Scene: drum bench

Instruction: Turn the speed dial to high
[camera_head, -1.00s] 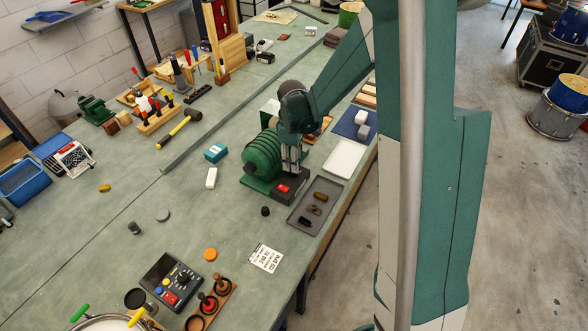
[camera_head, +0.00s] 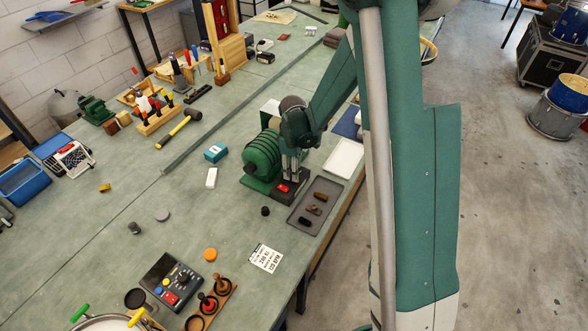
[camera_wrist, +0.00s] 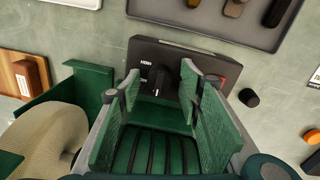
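A dark control box (camera_head: 290,197) with a red switch stands at the front of a green ridged machine (camera_head: 262,155) on the bench. In the wrist view the box (camera_wrist: 200,58) carries a "HIGH" label, the red switch and a black speed dial (camera_wrist: 160,84) with a white mark. My gripper (camera_wrist: 160,80) points down at the box, its fingers apart on either side of the dial. I cannot tell whether either finger touches the dial. In the head view my gripper (camera_head: 291,168) is just above the box, and the dial is hidden there.
A grey tray (camera_head: 297,216) with several small parts lies close on the right of the box. A pale wheel (camera_wrist: 48,140) is at the lower left of the wrist view.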

